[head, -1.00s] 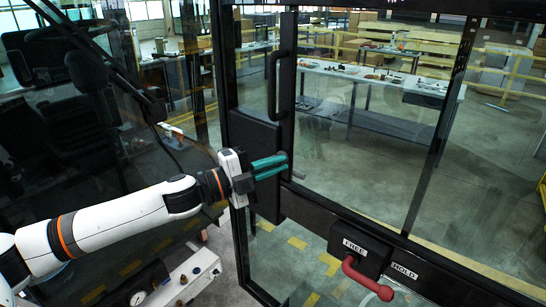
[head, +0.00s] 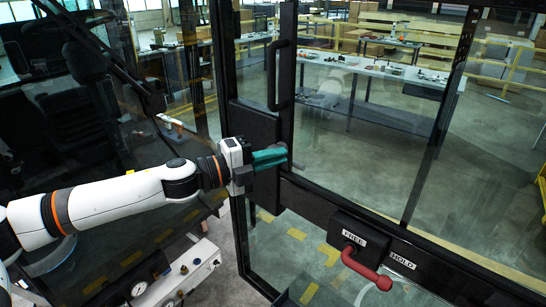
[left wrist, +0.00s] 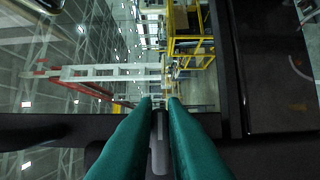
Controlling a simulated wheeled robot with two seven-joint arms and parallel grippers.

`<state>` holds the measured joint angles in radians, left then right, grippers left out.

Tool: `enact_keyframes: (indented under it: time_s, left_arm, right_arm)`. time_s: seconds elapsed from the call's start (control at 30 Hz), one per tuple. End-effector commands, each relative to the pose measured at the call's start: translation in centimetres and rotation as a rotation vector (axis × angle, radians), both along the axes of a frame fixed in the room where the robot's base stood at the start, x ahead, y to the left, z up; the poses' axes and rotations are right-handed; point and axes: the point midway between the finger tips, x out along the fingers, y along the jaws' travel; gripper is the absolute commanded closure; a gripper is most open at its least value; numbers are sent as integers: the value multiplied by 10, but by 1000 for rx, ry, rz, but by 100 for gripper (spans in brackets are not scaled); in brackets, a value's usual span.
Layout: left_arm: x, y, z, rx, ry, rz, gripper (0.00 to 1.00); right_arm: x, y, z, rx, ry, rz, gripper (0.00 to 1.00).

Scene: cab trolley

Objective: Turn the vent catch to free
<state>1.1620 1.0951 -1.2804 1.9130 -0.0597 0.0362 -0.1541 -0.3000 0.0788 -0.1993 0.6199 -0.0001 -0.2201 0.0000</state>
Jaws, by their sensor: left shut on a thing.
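The vent catch is a red lever (head: 362,268) on a black box (head: 360,238) on the door's lower rail. The box has a white FREE label (head: 354,240) and a HOLD label (head: 403,261) to its right. The lever runs from under FREE down and right, its rounded end below HOLD. My left gripper (head: 284,156), with green fingers, is well up and left of the catch, at the black door post. My right gripper is out of view.
A black-framed glass door has a tall pull handle (head: 278,75) above my gripper. A white panel with gauges (head: 185,268) is at lower left. Work tables (head: 385,72) and yellow rails stand behind the glass. Open floor lies beyond.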

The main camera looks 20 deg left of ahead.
Motion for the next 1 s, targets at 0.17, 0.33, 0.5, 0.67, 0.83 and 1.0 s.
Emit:
enact_keyframes:
  time_s: [0.17, 0.33, 0.5, 0.67, 0.83, 1.0]
  left_arm:
    - [0, 0, -1, 1, 2, -1, 67]
    - [0, 0, -1, 0, 1, -1, 67]
    - [-3, 4, -2, 0, 1, 1, 67]
    - [-19, 23, -5, 2, 1, 4, 67]
    - [-45, 51, -6, 3, 1, 4, 67]
    - [-66, 74, -6, 2, 2, 3, 67]
  right_arm:
    - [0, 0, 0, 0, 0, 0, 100]
    - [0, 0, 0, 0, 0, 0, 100]
    - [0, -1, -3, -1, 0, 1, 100]
    - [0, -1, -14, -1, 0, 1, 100]
    - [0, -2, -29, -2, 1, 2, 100]
    - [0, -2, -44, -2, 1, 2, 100]
